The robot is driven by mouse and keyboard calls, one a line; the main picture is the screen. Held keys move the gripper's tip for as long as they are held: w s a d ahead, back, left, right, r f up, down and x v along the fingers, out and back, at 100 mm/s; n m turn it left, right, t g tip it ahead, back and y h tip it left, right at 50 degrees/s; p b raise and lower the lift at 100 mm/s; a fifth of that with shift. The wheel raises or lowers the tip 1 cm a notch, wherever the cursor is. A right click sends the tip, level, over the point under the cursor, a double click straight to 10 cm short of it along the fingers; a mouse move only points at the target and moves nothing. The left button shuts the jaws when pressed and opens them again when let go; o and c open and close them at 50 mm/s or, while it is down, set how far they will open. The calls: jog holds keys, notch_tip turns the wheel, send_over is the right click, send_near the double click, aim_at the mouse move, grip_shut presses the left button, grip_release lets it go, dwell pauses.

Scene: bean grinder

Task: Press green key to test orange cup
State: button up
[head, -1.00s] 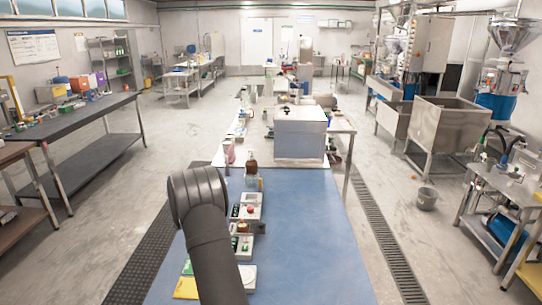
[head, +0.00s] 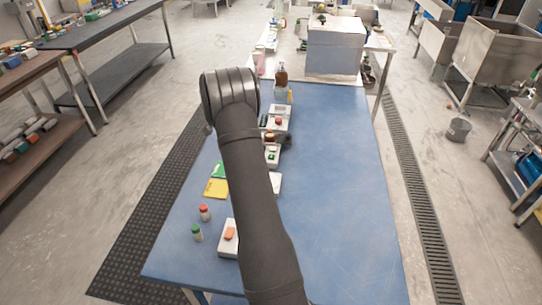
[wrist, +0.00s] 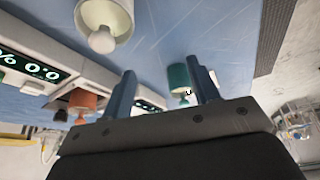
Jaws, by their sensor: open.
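In the wrist view my gripper (wrist: 162,66) is open, with two blue-grey fingers and nothing seen held between them. A dark green, cup-like piece (wrist: 179,78) shows beside the right finger; I cannot tell whether they touch. An orange, cup-like piece (wrist: 83,101) is left of the fingers, near a white unit (wrist: 35,45) with a lit green display. My arm hides much of the row, and most of my gripper.
A pale, cup-like piece (wrist: 108,15) with a white ball is at the wrist view's top. The blue table's (head: 335,200) right side is clear.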

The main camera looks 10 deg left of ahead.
grip_shut()
dwell(1.5)
